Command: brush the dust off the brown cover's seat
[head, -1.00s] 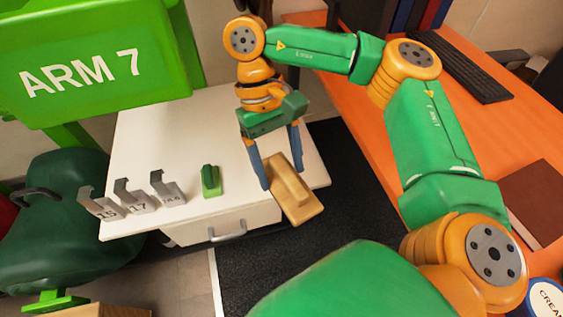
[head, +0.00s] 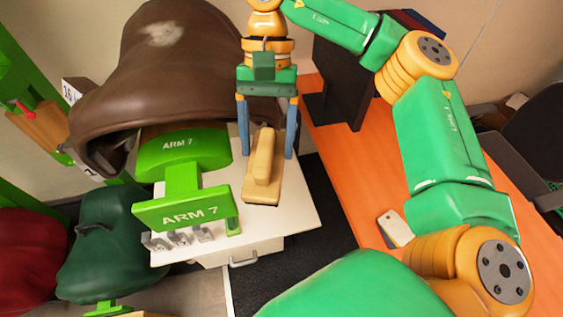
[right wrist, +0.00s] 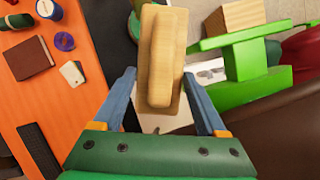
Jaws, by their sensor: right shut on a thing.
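The brown cover (head: 120,90) sits over a green stand marked ARM 7 (head: 183,150) at upper left in the head view. A pale dust patch (head: 165,35) shows on its top. My right gripper (head: 266,150) is shut on a light wooden brush (head: 264,185), to the right of the cover and apart from it, above the white cabinet. In the right wrist view the brush (right wrist: 162,50) lies between the fingers, with part of the brown cover (right wrist: 270,120) at the right edge. The brush's bristles are hidden. My left gripper is not in view.
The white cabinet (head: 285,220) stands below, with several grey numbered gauges (head: 175,240) at its front left. An orange desk (head: 345,170) with a dark monitor (head: 340,80) lies to the right. Dark green (head: 105,250) and red (head: 25,250) covers hang at lower left.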

